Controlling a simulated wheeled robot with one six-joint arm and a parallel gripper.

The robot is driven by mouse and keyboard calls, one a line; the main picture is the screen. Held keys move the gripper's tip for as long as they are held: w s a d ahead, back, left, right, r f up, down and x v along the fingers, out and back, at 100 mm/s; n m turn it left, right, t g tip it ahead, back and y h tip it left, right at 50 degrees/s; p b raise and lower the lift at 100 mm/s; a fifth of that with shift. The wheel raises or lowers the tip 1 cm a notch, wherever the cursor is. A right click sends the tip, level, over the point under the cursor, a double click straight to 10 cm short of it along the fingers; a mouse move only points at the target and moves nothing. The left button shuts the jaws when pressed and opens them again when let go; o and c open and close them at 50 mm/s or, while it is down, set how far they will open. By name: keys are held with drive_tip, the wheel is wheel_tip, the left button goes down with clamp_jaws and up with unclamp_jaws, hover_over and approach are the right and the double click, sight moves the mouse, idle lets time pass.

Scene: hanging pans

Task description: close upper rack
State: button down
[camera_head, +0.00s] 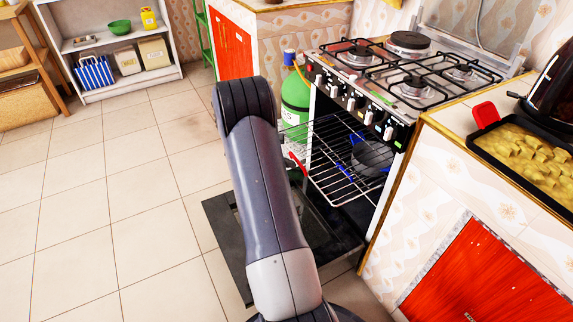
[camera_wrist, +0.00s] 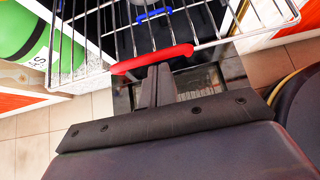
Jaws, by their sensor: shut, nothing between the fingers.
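The upper rack (camera_head: 340,150) is a wire grid pulled partly out of the oven, above the lowered oven door (camera_head: 225,240). A red handle (camera_head: 297,163) sits at the middle of its front edge. In the wrist view the rack (camera_wrist: 90,35) fills the top, with the red handle (camera_wrist: 150,60) across its front bar. My gripper (camera_wrist: 157,78) is shut and empty, its dark fingertips right at the handle's outer side; whether they touch it I cannot tell. In the head view my arm hides the gripper.
A dark pan (camera_head: 372,156) and blue pieces (camera_head: 344,168) show at the oven. A green gas cylinder (camera_head: 295,103) stands left of the oven. The counter (camera_head: 455,120) flanks it on the right. Tiled floor (camera_head: 110,190) is clear to the left.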

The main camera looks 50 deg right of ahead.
sight(334, 154)
drive_tip(key=s+d, duration=0.2)
drive_tip(key=d, duration=0.4)
drive_tip(key=s+d, duration=0.1)
drive_tip(key=d, duration=0.5)
drive_tip(key=s+d+b, duration=0.1)
drive_tip(key=s+d, duration=0.1)
drive_tip(key=d, duration=0.4)
drive_tip(key=shift+s, duration=0.35)
